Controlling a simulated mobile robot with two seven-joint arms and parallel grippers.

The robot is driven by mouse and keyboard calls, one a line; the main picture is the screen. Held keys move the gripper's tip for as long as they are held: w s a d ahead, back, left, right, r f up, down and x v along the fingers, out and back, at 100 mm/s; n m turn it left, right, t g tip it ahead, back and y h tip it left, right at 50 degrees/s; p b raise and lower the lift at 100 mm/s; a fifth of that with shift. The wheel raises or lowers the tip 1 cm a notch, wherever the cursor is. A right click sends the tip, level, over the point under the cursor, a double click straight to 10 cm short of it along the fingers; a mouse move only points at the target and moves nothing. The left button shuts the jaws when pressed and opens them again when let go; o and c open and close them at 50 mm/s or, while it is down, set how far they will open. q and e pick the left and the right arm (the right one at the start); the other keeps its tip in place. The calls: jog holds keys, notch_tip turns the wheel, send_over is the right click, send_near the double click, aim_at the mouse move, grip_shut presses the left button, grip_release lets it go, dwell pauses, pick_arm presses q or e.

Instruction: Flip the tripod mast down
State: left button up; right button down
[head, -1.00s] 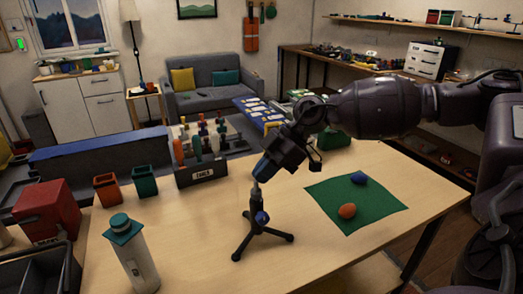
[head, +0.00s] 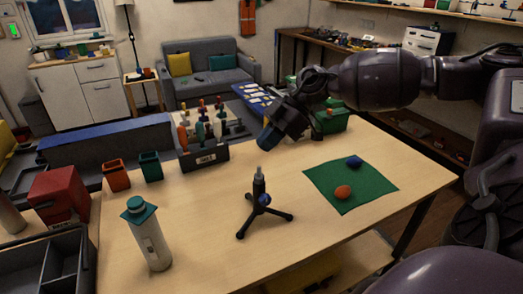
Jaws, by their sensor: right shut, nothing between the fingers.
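The small black tripod (head: 262,218) stands on the wooden table with its legs spread. Its mast (head: 259,185) is upright, with a light grey tip at the top and a blue knob on its side. My right gripper (head: 266,144) hangs in the air above the mast and slightly beyond its tip, apart from it. Its jaws are shut with nothing between them. My left gripper is not in the head view.
A green mat (head: 352,188) with an orange and a blue lump lies right of the tripod. A white bottle (head: 149,240) with a teal cap stands at front left. A tool rack (head: 205,159) stands behind. The table around the tripod is clear.

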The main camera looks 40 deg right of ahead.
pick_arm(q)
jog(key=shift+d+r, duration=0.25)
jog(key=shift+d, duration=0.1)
pick_arm(e)
jog(key=v, duration=0.9)
jog(key=shift+d+f, duration=0.2)
jog(key=shift+d, duration=0.05)
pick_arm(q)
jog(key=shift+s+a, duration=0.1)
pick_arm(e)
jog(key=shift+w, duration=0.1)
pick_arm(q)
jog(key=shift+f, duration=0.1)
